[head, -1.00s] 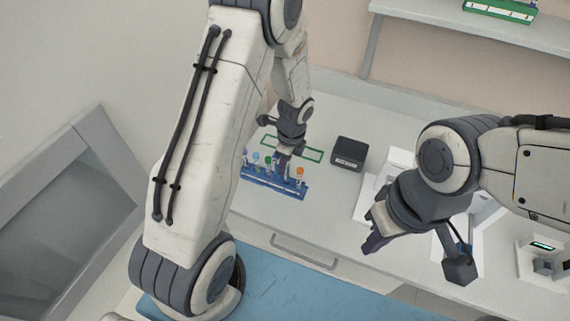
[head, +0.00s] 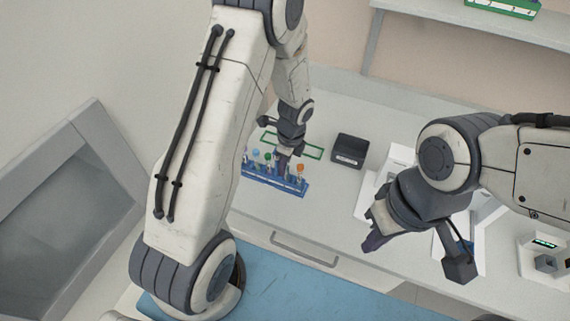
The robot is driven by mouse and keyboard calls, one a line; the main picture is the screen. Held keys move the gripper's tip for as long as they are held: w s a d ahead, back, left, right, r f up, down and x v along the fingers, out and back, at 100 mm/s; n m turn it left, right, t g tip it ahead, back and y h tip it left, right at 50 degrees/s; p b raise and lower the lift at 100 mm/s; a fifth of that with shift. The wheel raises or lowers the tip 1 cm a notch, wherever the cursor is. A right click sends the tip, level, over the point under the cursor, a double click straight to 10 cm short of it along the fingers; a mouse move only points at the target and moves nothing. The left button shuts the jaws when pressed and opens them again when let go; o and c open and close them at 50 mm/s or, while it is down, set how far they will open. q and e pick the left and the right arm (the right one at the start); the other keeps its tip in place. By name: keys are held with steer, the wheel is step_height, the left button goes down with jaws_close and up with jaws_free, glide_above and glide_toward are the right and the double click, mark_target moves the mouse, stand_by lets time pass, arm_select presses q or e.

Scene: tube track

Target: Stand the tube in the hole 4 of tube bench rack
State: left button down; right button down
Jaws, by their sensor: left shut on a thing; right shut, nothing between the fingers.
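The blue tube bench rack (head: 262,181) stands on the bench and holds several tubes with coloured caps, among them a green one (head: 267,156) and an orange one (head: 300,168). My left gripper (head: 283,166) points down over the rack, between the green and orange caps. It is shut on a tube, which is mostly hidden by the fingers. I cannot tell which hole is below it or how deep the tube sits. My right gripper (head: 371,236) is shut and empty, in front of the bench's right part, far from the rack.
White devices (head: 372,196) stand further right. A shelf with a green rack (head: 505,8) is at the back. A grey-framed panel is at left.

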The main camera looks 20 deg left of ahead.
arm_select(q)
steer(key=shift+f, duration=0.45)
steer(key=c, duration=0.7)
jaws_free()
steer(key=r, duration=0.3)
steer(key=d+r+b, duration=0.1)
steer(key=r, duration=0.3)
steer(key=r+b, duration=0.1)
steer(key=r, duration=0.2)
steer(key=shift+d+r, duration=0.15)
steer(key=shift+r, duration=0.05)
steer(key=shift+d, duration=0.1)
